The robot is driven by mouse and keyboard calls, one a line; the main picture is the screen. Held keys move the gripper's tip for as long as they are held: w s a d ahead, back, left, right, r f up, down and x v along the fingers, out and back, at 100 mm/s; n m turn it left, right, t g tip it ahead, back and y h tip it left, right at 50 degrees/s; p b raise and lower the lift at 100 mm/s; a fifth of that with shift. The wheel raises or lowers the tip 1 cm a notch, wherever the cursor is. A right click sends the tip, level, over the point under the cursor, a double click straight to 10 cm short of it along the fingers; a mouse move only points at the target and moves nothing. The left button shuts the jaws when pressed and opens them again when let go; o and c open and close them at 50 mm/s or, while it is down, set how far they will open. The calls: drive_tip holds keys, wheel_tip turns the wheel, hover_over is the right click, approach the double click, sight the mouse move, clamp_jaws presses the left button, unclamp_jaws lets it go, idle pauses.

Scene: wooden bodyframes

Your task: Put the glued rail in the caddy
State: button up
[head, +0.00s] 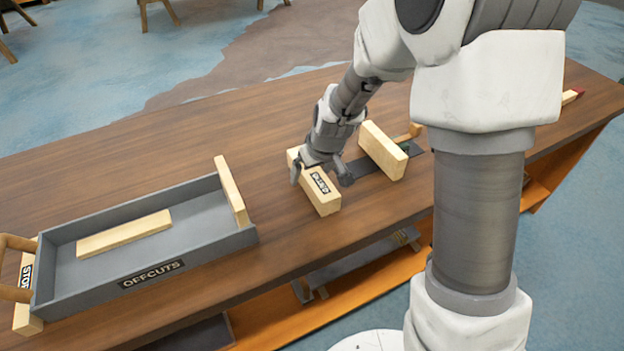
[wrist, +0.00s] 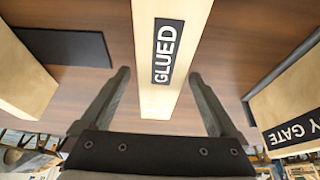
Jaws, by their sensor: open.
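The glued rail (head: 325,200) is a pale wooden block with a dark GLUED label, lying on the brown table near its middle. My gripper (head: 322,174) is low over it, pointing down. In the wrist view the rail (wrist: 160,100) lies between the two fingers of my gripper (wrist: 158,76), which is open, with a gap on each side. No container marked as a caddy is plain to see. A grey tray (head: 152,279) labelled OFFCUTS stands at the left, holding a pale wooden strip (head: 124,233).
A pale block (head: 384,152) stands on a dark mat (head: 362,168) right of the rail. A pale board (head: 231,190) stands at the tray's right end. A partly cut-off labelled block (head: 27,305) and wooden handle (head: 14,294) are far left. Table between tray and rail is clear.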

clamp_jaws()
idle(0.5)
drive_tip(key=shift+r, duration=0.1)
